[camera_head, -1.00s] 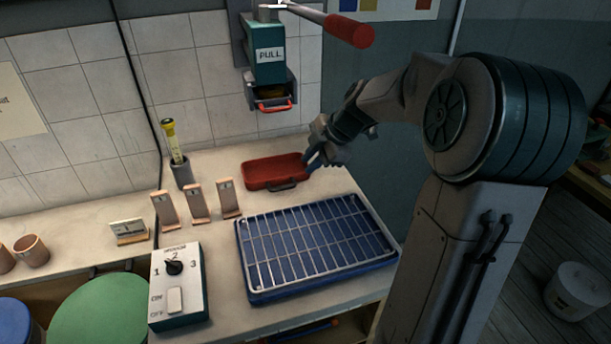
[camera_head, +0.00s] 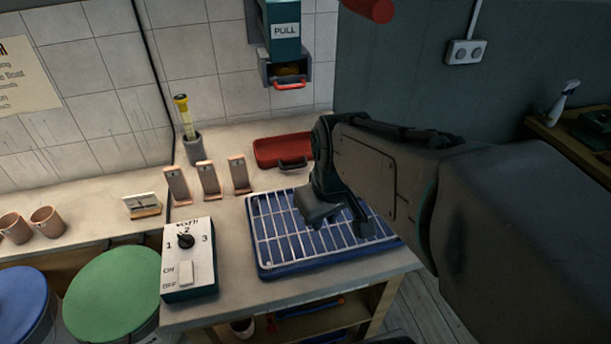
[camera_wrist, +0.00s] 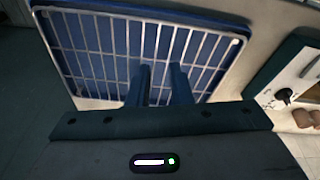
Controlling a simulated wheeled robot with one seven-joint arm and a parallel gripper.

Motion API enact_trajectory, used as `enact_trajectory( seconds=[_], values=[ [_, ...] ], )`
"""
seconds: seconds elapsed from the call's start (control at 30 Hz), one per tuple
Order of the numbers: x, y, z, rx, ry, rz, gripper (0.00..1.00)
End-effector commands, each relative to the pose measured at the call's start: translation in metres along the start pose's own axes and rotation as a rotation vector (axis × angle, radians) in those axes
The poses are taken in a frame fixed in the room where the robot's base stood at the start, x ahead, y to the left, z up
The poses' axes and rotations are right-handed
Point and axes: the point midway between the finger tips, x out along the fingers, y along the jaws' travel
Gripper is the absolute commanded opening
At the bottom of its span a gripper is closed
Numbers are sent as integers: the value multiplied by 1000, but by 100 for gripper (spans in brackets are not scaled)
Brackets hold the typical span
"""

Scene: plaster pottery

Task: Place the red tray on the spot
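The red tray (camera_head: 268,152) lies on the counter near the wall, behind the wire rack. It has a dark handle at its front edge, and its right end is partly hidden by my arm. My gripper (camera_head: 340,212) is above the blue tray with the white wire rack (camera_head: 262,262), apart from the red tray. In the wrist view, the two fingers of my gripper (camera_wrist: 162,72) are a little apart with only the rack showing between them, so it is open and empty. The red tray is not in the wrist view. No marked spot can be made out.
A switch box with a dial (camera_head: 190,262) stands left of the rack. Several small upright stands (camera_head: 209,180) and a pot with a yellow-topped tube (camera_head: 193,145) are behind it. A teal PULL dispenser (camera_head: 285,45) hangs above the red tray. Bare counter lies around the red tray.

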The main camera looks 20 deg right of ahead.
Motion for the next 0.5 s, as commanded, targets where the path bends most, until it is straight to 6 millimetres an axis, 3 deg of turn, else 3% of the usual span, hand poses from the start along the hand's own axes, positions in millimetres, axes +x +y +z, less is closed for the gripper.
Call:
enact_trajectory(
  seconds=[0.2,0.5],
  values=[
    [-2,-7,29,209,9,9,19],
    [-1,-7,35,260,9,10,19]
  ],
)
